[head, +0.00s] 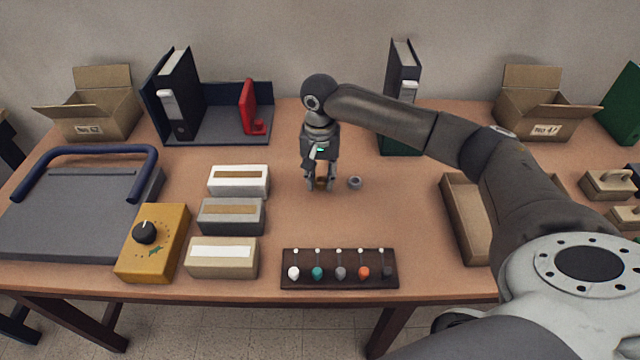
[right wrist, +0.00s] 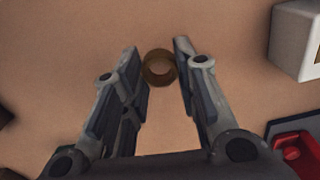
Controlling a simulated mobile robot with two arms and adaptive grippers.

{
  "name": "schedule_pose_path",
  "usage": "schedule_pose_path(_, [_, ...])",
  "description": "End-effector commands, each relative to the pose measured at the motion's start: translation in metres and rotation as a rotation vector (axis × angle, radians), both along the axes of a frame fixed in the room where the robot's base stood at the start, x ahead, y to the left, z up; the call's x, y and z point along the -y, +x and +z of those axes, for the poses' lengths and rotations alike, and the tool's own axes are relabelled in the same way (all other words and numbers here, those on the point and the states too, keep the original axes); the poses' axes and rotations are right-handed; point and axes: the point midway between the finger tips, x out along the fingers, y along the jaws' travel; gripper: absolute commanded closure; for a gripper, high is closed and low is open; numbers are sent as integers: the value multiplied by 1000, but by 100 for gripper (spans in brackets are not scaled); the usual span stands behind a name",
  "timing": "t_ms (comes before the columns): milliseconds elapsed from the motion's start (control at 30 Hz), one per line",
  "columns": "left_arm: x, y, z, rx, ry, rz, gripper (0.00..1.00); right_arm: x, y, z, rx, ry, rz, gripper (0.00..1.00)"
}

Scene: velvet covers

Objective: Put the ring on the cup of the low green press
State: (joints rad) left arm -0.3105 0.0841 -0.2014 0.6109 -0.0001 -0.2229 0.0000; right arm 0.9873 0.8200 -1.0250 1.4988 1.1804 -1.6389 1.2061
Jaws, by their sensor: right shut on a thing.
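A small grey round piece (head: 355,183) with a dark centre stands just right of the gripper. I cannot make out a low green press or its cup; only a green panel (head: 622,105) is cut off at the right edge. My left gripper is not in view.
Three blocks (head: 238,180) stand left of the gripper, with a yellow knob box (head: 150,245) beyond. A dark rack with coloured knobs (head: 340,283) lies in front. A red piece (head: 248,108) and binder stand behind left. An open tray (head: 462,225) is at right.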

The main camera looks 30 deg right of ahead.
Motion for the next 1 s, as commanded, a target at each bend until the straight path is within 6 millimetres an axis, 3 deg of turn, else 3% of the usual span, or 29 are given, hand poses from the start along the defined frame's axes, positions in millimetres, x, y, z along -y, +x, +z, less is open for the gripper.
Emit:
schedule_pose_path(167, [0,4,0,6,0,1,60,3,7,-9,1,0,0,84])
schedule_pose_path(433, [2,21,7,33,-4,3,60,4,9,-40,2,-1,1,84])
schedule_pose_path(800, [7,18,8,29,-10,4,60,4,9,-44,1,-1,1,84])
schedule_pose_path(833, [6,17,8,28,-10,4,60,4,9,-45,2,-1,1,71])
schedule_pose_path(1000, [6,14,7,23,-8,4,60,4,9,-45,2,-1,1,50])
